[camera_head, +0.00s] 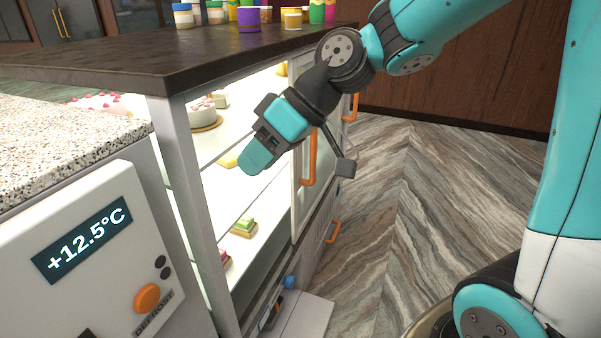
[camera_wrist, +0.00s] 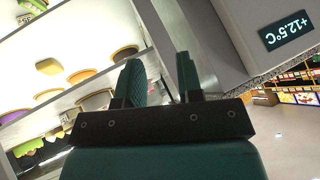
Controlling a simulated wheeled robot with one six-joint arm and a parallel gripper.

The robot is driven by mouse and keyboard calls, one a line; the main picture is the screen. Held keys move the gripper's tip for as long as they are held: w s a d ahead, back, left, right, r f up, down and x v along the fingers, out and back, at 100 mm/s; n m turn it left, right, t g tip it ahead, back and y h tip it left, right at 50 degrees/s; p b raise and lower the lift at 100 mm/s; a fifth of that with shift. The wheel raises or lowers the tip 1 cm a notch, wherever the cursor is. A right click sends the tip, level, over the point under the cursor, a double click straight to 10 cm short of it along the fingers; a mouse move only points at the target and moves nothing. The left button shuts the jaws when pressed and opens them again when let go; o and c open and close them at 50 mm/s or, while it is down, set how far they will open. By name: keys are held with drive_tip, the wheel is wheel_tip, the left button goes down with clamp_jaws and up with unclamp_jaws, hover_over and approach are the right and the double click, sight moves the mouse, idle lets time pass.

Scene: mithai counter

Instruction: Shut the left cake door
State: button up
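In the head view, the white cake case has an open left part with lit shelves inside. A pale-framed door with an upright orange handle (camera_head: 308,160) stands at the right part of the case front. Whether this is the left cake door I cannot tell for sure. My gripper (camera_head: 258,160) has teal fingers and is in front of the opening, left of that handle and apart from it. In the wrist view, my gripper (camera_wrist: 160,75) has its two fingers apart with nothing held. The case's white left post (camera_wrist: 158,30) shows beyond the gap. No door handle shows in the wrist view.
Cakes (camera_head: 206,114) stand on the shelves. A panel reading +12.5°C (camera_head: 85,240) is left of the opening. The dark countertop (camera_head: 180,62) above carries several jars (camera_head: 250,18). A second orange handle (camera_head: 352,106) is farther along. The floor (camera_head: 420,190) at right is clear.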

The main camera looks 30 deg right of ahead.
drive_tip(key=w+d+f+t+y+b, duration=0.2)
drive_tip(key=w+d+f+t+b, duration=0.2)
drive_tip(key=w+d+f+b, duration=0.45)
drive_tip(key=w+d+f+m+t+h+b, duration=0.1)
drive_tip(key=w+d+f+t+b, duration=0.2)
drive_tip(key=d, duration=0.6)
drive_tip(key=w+d+f+m+t+b, duration=0.1)
drive_tip(key=d+f+t+b, duration=0.3)
drive_tip(key=d, duration=0.5)
drive_tip(key=w+d+f+m+t+h+b, duration=0.1)
drive_tip(key=w+d+f+t+b, duration=0.15)
drive_tip(key=d+f, duration=0.45)
drive_tip(key=d+r+p+x, duration=0.1)
drive_tip(key=p+x, duration=1.3)
drive_tip(key=x, duration=0.2)
drive_tip(key=shift+w+a+r, duration=0.15)
drive_tip(key=shift+w+r, duration=0.25)
drive_tip(key=shift+w, duration=0.15)
clamp_jaws()
